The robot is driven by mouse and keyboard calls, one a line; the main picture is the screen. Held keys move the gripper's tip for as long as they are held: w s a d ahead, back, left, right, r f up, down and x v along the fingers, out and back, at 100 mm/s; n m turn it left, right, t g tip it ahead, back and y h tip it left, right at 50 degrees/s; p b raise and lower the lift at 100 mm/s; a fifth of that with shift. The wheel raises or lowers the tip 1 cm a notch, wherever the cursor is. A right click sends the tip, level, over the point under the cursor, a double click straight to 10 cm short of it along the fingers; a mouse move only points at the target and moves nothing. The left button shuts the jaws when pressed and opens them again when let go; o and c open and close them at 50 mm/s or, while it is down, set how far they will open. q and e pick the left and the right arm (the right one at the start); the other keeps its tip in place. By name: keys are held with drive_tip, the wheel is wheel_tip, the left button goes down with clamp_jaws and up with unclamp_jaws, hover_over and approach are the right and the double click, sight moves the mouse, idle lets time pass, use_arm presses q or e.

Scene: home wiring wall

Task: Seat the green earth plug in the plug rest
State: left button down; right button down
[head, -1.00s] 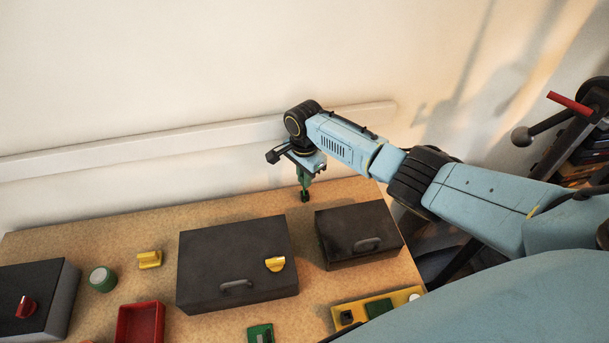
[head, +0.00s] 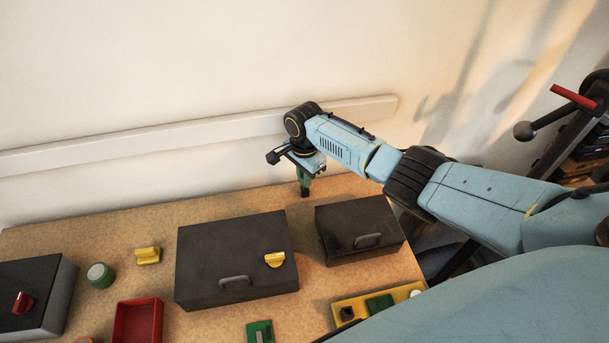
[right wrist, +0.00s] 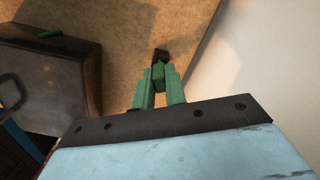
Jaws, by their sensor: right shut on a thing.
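My right gripper (head: 304,180) points down over the back right part of the bench. In the right wrist view its green fingers (right wrist: 159,90) are shut on a small green block (right wrist: 158,72), which looks like the green earth plug. A small dark block (right wrist: 160,55) shows just beyond the fingertips; it also shows below the gripper in the head view (head: 305,192). I cannot tell whether it is part of the plug or the plug rest, or whether it touches the bench. My left gripper is not in view.
A large dark case (head: 205,262) and a smaller one (head: 345,225) stand in front of the gripper. A yellow tray (head: 338,311) lies front right, a red tray (head: 118,325) front left. The wall with a white rail (head: 200,135) is close behind.

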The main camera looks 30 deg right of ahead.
drive_tip(key=shift+f+b, duration=0.35)
drive_tip(key=shift+f, duration=0.35)
drive_tip(key=c, duration=1.4)
unclamp_jaws()
drive_tip(key=shift+o, duration=0.2)
wheel_tip(320, 180, up, 13)
drive_tip(key=p, duration=0.1)
drive_tip(key=shift+r+p, duration=0.2)
drive_tip(key=shift+p, duration=0.2)
